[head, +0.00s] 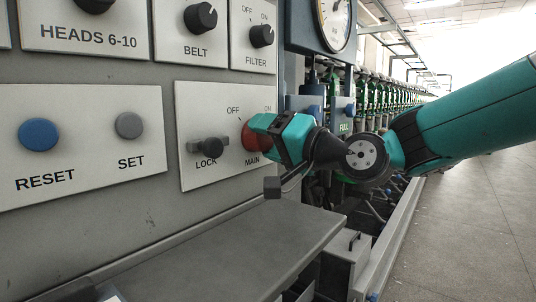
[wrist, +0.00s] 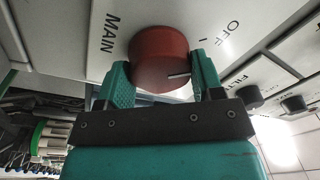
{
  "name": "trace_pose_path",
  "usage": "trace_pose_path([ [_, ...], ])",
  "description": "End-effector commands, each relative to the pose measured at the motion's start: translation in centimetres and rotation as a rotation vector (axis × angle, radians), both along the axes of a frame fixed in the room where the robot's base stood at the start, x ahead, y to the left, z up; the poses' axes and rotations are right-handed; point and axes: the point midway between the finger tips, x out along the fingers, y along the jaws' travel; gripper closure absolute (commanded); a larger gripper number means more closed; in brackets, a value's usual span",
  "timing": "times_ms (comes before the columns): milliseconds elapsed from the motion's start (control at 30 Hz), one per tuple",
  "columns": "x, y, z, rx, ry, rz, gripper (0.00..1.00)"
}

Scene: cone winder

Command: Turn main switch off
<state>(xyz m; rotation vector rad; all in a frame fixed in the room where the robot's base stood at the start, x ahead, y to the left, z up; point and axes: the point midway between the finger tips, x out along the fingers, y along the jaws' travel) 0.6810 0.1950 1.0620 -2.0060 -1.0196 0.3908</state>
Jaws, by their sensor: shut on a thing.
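The main switch is a red round knob (head: 252,140) above the MAIN label on the lower right panel. It also shows in the wrist view (wrist: 158,55), with a white line on it that points right, toward my right finger and below the OFF tick. The OFF label (wrist: 232,27) is to the upper right there. In the head view OFF and ON are printed above the knob. My gripper (head: 268,133) is shut on the knob, one finger on each side. It hides the knob's right part in the head view, and the ON mark is hidden in the wrist view.
BELT (head: 201,17) and FILTER (head: 261,36) knobs are above. Blue RESET (head: 39,135) and grey SET (head: 129,125) buttons are left. A grey ledge (head: 240,250) juts out below. Open floor lies right.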

Motion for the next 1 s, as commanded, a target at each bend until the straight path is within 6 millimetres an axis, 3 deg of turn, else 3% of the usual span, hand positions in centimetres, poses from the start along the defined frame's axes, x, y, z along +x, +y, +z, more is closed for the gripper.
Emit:
trace_pose_path([
  [300,-0.01,0.02,-0.21,-0.075,-0.094,0.001,0.63],
  [867,0.00,0.03,-0.07,-0.092,-0.113,0.001,0.63],
  [900,0.00,0.03,-0.07,-0.092,-0.113,0.001,0.30],
  [1000,0.00,0.02,-0.07,-0.091,-0.112,0.002,0.14],
])
